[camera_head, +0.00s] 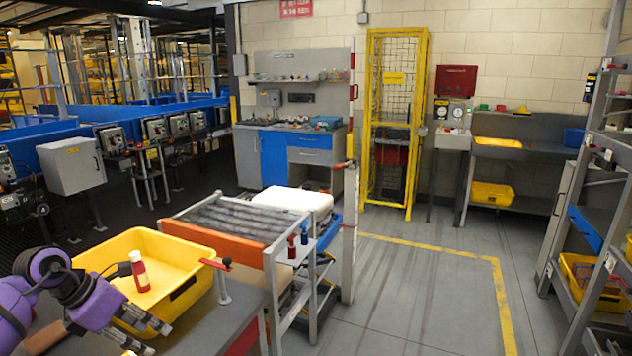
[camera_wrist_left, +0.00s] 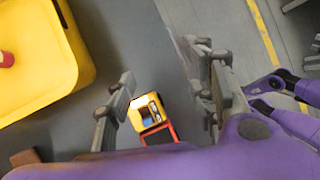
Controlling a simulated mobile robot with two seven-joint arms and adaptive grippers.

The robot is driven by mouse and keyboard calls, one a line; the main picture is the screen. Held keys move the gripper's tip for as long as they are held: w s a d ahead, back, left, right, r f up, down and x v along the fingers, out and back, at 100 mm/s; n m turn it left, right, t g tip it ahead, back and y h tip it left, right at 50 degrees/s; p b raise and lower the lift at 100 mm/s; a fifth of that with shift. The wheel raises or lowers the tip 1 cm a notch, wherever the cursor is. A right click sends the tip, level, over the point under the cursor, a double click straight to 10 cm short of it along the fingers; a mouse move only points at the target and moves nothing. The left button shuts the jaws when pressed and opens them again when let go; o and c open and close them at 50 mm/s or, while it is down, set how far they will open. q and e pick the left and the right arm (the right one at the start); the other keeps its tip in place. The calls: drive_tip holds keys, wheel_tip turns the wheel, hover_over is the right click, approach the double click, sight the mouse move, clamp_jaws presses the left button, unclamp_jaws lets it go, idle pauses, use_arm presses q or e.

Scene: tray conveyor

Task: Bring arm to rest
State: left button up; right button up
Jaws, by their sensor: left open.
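My left gripper (camera_head: 157,339) is in the lower left of the head view, by the near front corner of a yellow tray (camera_head: 205,283). Its fingers are apart and empty, which also shows in the left wrist view (camera_wrist_left: 165,68). The tray sits on a grey table surface (camera_head: 215,325). In the left wrist view, part of the tray (camera_wrist_left: 70,45) is at the upper left. My right gripper is not in view.
A roller conveyor (camera_head: 240,215) with an orange side panel (camera_head: 230,248) stands behind the tray. A red-handled clamp (camera_head: 218,265) is at the table edge. A yellow and red object (camera_wrist_left: 150,118) lies below the fingers in the wrist view. Open floor (camera_head: 420,300) is to the right.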

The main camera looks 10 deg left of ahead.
use_arm(q)
drive_tip(key=s+d+f+n+t+h, duration=0.2)
drive_tip(key=d+f+n+h, duration=0.2)
drive_tip(key=d, duration=0.4)
drive_tip(key=s+d+f+n+t+h, duration=0.1)
drive_tip(key=d+f+n+t+h, duration=0.15)
drive_tip(key=d+f, duration=0.35)
drive_tip(key=s+d+f+n+y, duration=0.2)
drive_tip(key=s+f+n, duration=0.4)
drive_tip(key=n, duration=0.5)
drive_tip(key=s+d+f+n+y, duration=0.3)
drive_tip(key=s+f+n+y, duration=0.2)
drive_tip(key=s+n, duration=0.5)
drive_tip(key=s+d+f+n+y, duration=0.2)
drive_tip(key=s+f+n, duration=0.6)
drive_tip(key=n, duration=0.5)
drive_tip(key=shift+s+d+f+y, duration=0.2)
drive_tip(key=shift+d+f+y, duration=0.25)
drive_tip(key=shift+y, duration=0.2)
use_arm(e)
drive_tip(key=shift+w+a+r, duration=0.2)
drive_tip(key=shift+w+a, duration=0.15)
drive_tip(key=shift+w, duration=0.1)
